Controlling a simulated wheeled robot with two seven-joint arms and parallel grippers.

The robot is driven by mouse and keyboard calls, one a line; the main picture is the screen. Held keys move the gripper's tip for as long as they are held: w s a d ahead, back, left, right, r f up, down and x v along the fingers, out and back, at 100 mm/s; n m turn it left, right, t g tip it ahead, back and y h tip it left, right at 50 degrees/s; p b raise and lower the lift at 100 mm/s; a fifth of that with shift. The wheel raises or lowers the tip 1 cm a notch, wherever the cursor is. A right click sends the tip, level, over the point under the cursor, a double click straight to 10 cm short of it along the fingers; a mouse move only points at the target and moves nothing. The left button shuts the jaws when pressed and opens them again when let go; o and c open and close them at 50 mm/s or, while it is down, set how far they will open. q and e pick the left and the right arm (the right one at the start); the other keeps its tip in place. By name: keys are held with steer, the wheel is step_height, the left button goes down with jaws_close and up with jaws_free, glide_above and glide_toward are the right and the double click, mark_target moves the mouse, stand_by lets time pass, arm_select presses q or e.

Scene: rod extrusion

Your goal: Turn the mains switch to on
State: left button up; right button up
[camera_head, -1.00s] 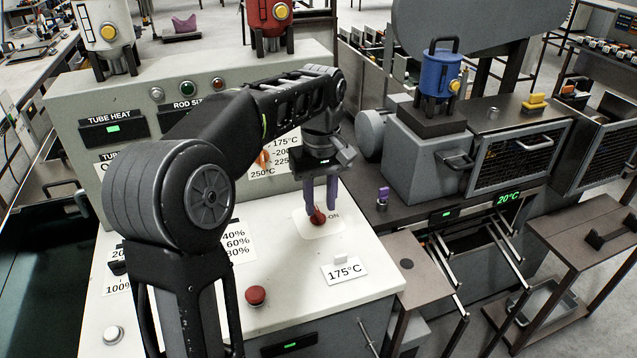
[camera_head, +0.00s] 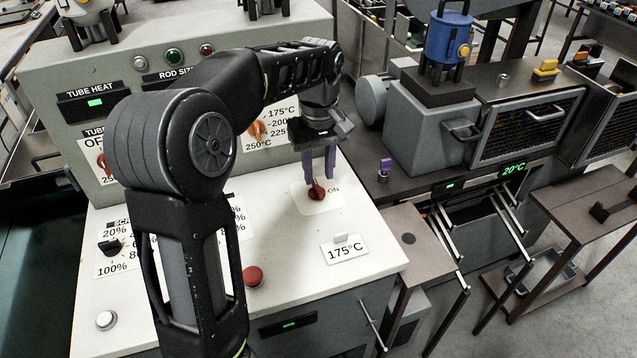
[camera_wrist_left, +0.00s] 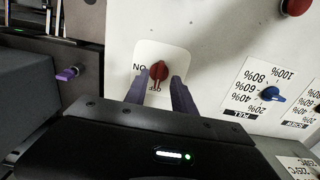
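The mains switch (camera_head: 317,190) is a red knob on a white plate on the pale cabinet top, with ON printed to its right. In the left wrist view the same red knob (camera_wrist_left: 158,70) shows with upside-down lettering; its grip runs up and down the picture, towards the partly hidden label below it. My left gripper (camera_head: 319,180) points down at the knob with its purple fingers apart. In the wrist view the fingertips (camera_wrist_left: 157,82) stand on either side of the knob, with small gaps; I cannot tell whether they touch it. My right gripper is not in view.
A red button (camera_head: 253,276), a 175°C card (camera_head: 345,250) and a black dial (camera_head: 110,246) are on the cabinet top. The upright panel with an orange dial (camera_head: 257,128) stands behind the gripper. A dark bench with a blue machine (camera_head: 446,42) is to the right.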

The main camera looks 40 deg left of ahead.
mark_target(318, 188)
arm_select(q)
step_height(318, 188, down, 4)
steer(key=shift+f, duration=0.2)
steer(key=shift+c, duration=0.4)
jaws_close()
